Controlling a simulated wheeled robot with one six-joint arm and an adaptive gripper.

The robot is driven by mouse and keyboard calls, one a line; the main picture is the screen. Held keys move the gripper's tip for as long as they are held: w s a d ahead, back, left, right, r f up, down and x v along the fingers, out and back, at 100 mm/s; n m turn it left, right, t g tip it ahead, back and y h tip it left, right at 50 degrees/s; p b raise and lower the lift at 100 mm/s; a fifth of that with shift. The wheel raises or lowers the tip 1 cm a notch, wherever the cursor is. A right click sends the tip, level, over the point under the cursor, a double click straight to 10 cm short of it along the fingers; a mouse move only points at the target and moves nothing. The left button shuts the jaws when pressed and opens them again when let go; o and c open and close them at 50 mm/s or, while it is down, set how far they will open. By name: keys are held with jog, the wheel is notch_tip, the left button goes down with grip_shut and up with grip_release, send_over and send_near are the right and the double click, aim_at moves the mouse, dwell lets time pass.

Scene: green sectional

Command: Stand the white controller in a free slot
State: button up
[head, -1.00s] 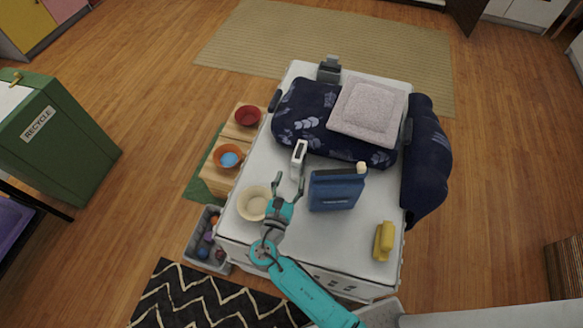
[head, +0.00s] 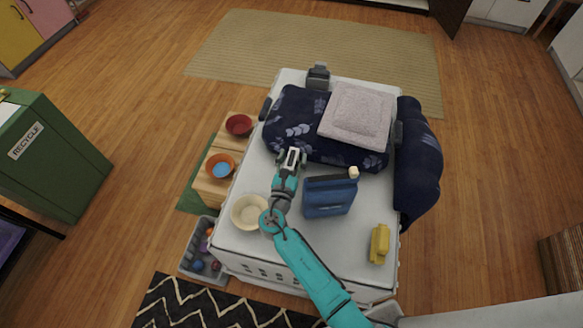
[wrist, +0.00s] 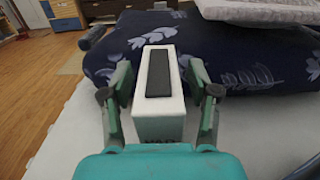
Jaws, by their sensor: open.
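The white controller (wrist: 158,115), a pale block with a dark panel on top, sits on the white surface near the navy bedding. In the head view the controller (head: 291,158) is partly covered by my gripper (head: 290,163). In the wrist view my gripper (wrist: 158,98) is open, with one finger on each side of the controller; I cannot tell whether they touch it. A dark grey stand (head: 318,76) is at the far edge of the surface and may be the slotted holder. Its slots are too small to make out.
Folded navy bedding (head: 300,127) and a pale cushion (head: 356,115) lie just beyond. A blue container (head: 329,197) stands close on the right, a cream bowl (head: 249,212) at left. A yellow object (head: 379,244) sits near the front right. The white surface (head: 330,245) is clear at front middle.

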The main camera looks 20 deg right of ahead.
jog(key=shift+w+d, duration=0.35)
jog(key=shift+w, duration=0.2)
jog(key=shift+c, duration=0.2)
grip_shut()
